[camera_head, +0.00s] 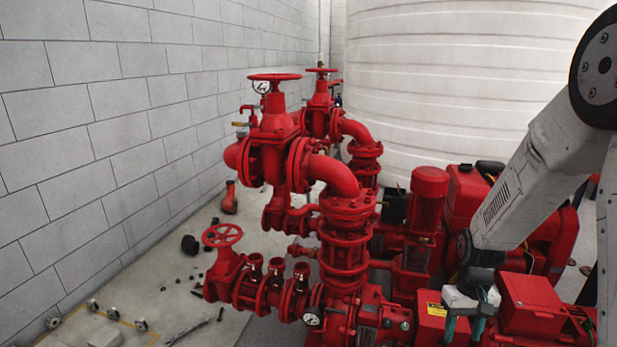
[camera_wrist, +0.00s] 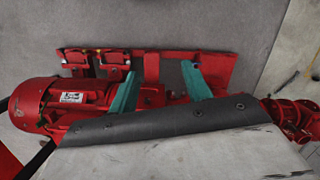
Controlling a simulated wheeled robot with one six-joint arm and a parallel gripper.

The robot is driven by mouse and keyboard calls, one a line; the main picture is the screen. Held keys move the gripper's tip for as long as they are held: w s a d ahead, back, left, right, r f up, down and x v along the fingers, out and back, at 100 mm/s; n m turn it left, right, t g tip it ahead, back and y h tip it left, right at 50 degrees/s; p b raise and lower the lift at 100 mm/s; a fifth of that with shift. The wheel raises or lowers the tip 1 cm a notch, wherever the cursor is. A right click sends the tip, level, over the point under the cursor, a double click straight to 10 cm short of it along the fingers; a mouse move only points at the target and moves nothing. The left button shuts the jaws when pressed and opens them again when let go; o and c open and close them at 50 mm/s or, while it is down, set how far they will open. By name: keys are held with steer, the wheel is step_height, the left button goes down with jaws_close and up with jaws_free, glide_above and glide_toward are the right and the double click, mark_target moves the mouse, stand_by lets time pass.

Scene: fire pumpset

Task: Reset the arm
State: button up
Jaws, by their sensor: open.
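My arm comes in from the right in the head view and bends down at its wrist. My gripper (camera_head: 463,325) hangs at the lower right, in front of the red pump equipment, with its two teal fingers apart. In the wrist view my gripper (camera_wrist: 160,88) shows its two teal fingers spread wide with nothing between them. Below it lie a red motor (camera_wrist: 62,103) and a red base frame (camera_wrist: 215,66) on grey floor. I cannot tell the exact height of the fingers above the frame.
Red pipes and valves with a large handwheel (camera_head: 274,77) stand mid-view. A lower handwheel (camera_head: 222,235) faces the block wall (camera_head: 95,120). A white tank (camera_head: 440,80) stands behind. A red vertical motor (camera_head: 428,200) is left of my arm. Loose parts and a wrench (camera_head: 190,328) lie on the floor.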

steer(key=s+a+r+t, duration=0.1)
steer(key=s+a+r, duration=0.3)
steer(key=s+r, duration=0.7)
steer(key=s+a+r+t, duration=0.2)
steer(key=s+a+r, duration=0.2)
steer(key=s+r, duration=0.7)
step_height(320, 180, up, 4)
steer(key=shift+s+a+r+t, duration=0.15)
steer(key=shift+s+a+t, duration=0.05)
steer(key=shift+a+t, duration=0.1)
